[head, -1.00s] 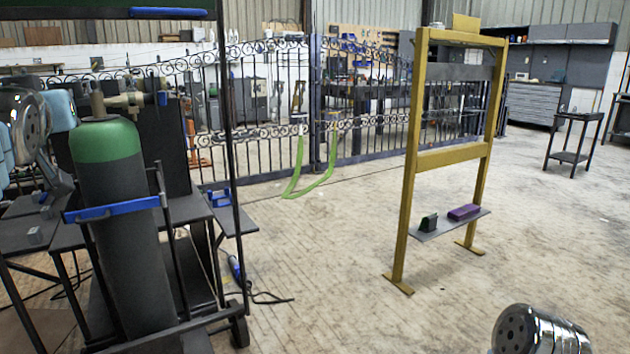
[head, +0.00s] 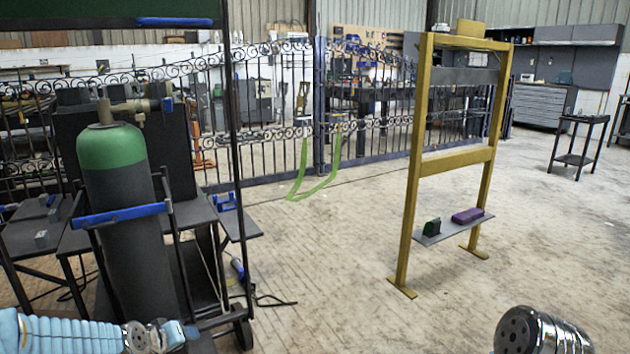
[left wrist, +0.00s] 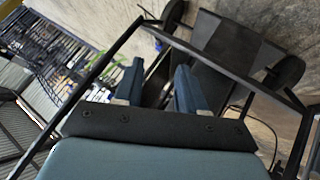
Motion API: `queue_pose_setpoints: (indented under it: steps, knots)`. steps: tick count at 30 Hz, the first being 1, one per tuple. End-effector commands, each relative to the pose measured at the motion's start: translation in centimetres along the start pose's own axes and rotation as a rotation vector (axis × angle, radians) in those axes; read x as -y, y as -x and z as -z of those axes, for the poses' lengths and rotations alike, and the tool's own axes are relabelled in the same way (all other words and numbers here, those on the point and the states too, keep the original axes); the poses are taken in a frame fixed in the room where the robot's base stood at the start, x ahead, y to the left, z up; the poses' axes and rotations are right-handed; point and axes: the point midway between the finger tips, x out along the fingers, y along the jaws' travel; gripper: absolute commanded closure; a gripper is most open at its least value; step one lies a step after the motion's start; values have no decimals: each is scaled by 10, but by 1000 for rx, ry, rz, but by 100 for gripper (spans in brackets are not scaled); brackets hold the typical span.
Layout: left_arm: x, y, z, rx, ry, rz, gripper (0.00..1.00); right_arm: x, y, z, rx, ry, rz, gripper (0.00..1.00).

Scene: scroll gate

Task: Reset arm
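My left arm (head: 75,335), in a light blue ribbed sleeve, lies low across the bottom left of the head view. My left gripper (left wrist: 158,88) shows in the left wrist view with its two dark blue fingers apart and nothing seen between them. Dark bars of a frame lie beyond the fingers; I cannot tell how near. A shiny metal part of my right arm (head: 540,332) shows at the bottom right of the head view. My right gripper is out of view.
A green-topped gas cylinder (head: 112,190) on a wheeled black cart stands close at the left. A yellow frame (head: 413,180) with a low shelf stands right of centre. An iron gate (head: 270,125) with a green strap (head: 320,188) is behind. The middle floor is clear.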

Motion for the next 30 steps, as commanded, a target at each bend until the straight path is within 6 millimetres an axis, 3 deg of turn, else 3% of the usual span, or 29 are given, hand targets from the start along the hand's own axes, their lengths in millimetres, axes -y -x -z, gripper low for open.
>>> queue_pose_setpoints:
  steps: [1, 4, 9, 12, 15, 20, 30]
  knots:
    - [-6, -19, -43, 82, -5, -11, 60, 2, 2, 0, 1, 1, 1, 15]
    - [-10, -43, -128, 233, -22, -17, 60, 3, 5, -1, 2, 2, 2, 15]
    - [-9, -48, -270, 484, -86, -2, 60, 6, 9, -2, 5, 4, 4, 15]
    - [-2, -34, -335, 604, -130, 19, 60, 8, 10, -2, 6, 5, 5, 15]
    - [6, -18, -377, 687, -166, 38, 60, 8, 11, -2, 6, 6, 6, 15]
    - [14, -5, -404, 743, -196, 54, 60, 9, 12, -2, 7, 6, 6, 15]
    - [14, -5, -404, 743, -196, 54, 60, 9, 12, -2, 7, 6, 6, 15]
